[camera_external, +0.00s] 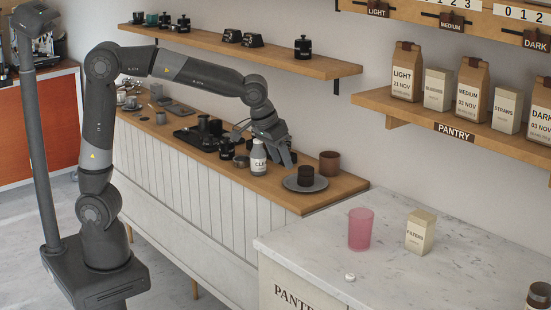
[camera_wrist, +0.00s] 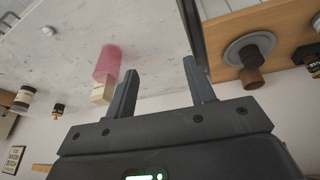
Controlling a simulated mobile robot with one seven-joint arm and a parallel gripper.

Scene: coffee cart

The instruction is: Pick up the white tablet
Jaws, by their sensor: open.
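The white tablet (camera_external: 350,277) is a small round disc lying flat on the marble counter (camera_external: 300,244), near its front edge. In the wrist view a small white disc, which looks like the tablet (camera_wrist: 48,30), lies at the upper left on the marble. My gripper (camera_external: 287,157) is over the right part of the wooden cart top, beside the white bottle, well to the left of and behind the tablet. In the wrist view the two fingers of my gripper (camera_wrist: 160,66) are spread apart with nothing between them.
A pink cup (camera_external: 361,229) and a filters box (camera_external: 420,232) stand on the marble behind the tablet. A grey plate (camera_external: 290,184) with a dark cup, a brown cup (camera_external: 330,163) and a white bottle (camera_external: 258,158) are near my gripper. The pantry shelf (camera_external: 385,98) is above.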

